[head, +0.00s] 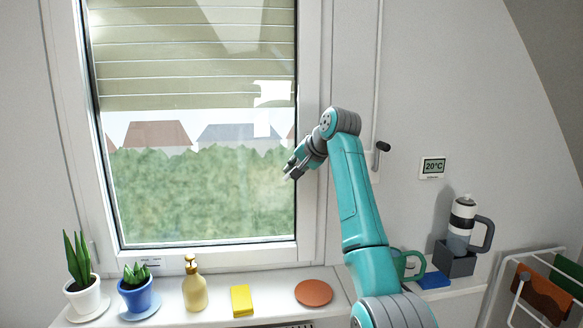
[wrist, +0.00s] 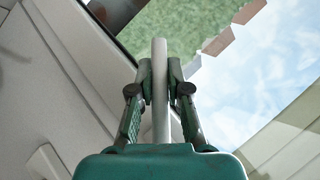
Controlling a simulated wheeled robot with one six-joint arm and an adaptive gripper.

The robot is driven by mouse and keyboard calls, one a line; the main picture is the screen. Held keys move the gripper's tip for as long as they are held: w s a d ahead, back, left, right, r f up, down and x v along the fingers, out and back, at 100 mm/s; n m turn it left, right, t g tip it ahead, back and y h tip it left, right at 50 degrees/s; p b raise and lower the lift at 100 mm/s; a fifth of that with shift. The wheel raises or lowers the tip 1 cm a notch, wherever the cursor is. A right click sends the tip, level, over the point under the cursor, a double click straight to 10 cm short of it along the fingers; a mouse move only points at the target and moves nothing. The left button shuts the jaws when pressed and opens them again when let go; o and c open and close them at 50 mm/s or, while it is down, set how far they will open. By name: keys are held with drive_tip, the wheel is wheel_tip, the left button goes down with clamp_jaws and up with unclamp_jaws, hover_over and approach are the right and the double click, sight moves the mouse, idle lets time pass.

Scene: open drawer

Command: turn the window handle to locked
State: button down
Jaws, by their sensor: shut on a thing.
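The window (head: 310,80) has a white frame around a glass pane, and its right side stands behind my arm. My gripper (head: 291,172) is in front of the right edge of the pane. In the wrist view, my gripper (wrist: 160,72) has its two fingers on either side of the pale window handle (wrist: 160,100), shut on it. The rounded end of the handle sticks out past the fingertips, over the glass. The handle's pivot is hidden, and in the head view my gripper and arm cover most of the handle, so its exact angle cannot be told.
A blind (head: 190,50) covers the upper pane. The sill below holds two potted plants (head: 80,290), a soap bottle (head: 194,290), a yellow sponge (head: 241,300) and a terracotta disc (head: 313,292). A crank rod (head: 376,100) hangs right of the window, near my arm.

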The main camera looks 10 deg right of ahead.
drive_tip(key=d+h, duration=0.1)
drive_tip(key=d+f+n+h, duration=0.1)
drive_tip(key=h, duration=0.1)
drive_tip(key=d+n+h, duration=0.1)
drive_tip(key=shift+d+f+h, duration=0.3)
drive_tip(key=shift+d+f, duration=0.05)
drive_tip(key=shift+d+n+h, duration=0.7)
drive_tip(key=shift+d+h, duration=0.05)
drive_tip(key=shift+h, duration=0.15)
drive_tip(key=c, duration=1.1)
unclamp_jaws()
drive_tip(key=shift+d, duration=0.1)
drive_tip(key=shift+f, duration=0.1)
drive_tip(key=v, duration=1.2)
